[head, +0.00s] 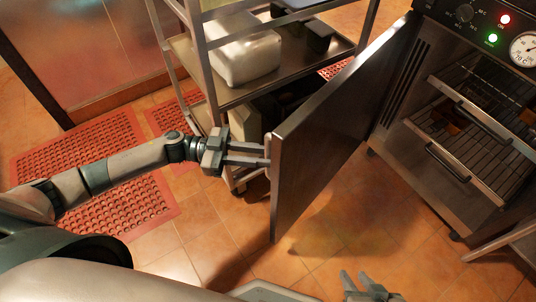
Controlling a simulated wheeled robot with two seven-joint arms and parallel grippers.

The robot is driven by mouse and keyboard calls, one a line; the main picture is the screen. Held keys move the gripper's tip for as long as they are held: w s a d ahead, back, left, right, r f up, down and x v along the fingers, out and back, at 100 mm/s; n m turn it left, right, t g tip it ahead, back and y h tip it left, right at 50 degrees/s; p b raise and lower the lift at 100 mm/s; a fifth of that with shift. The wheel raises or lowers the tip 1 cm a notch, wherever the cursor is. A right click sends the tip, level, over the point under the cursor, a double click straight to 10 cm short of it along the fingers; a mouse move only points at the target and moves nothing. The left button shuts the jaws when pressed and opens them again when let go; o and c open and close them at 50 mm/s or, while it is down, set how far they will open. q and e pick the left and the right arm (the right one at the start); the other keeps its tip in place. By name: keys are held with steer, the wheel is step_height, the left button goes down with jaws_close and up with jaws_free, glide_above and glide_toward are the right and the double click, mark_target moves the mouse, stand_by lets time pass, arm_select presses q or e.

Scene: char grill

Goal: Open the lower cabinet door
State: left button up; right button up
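The cabinet door (325,140) is a dark metal panel that stands swung wide open from the oven cabinet, its hinge side at the upper right. A pale upright handle (268,172) sits near its free edge on the outer face. My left gripper (267,153) reaches in from the left, its two fingers at the handle with a narrow gap, and looks closed around it; the fingertips are partly hidden. My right gripper (366,284) is low at the bottom edge, fingers apart and empty, away from the door.
The oven cabinet (392,165) at the right shows wire racks (465,145) inside, with a dial and lights above. A metal shelf cart (235,92) stands just behind the door. Red mats (75,150) lie on the tiled floor. Floor below the door is clear.

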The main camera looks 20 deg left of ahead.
arm_select(q)
steer(key=shift+w+d, duration=0.15)
steer(key=shift+d, duration=0.6)
arm_select(e)
steer(key=shift+d, duration=0.1)
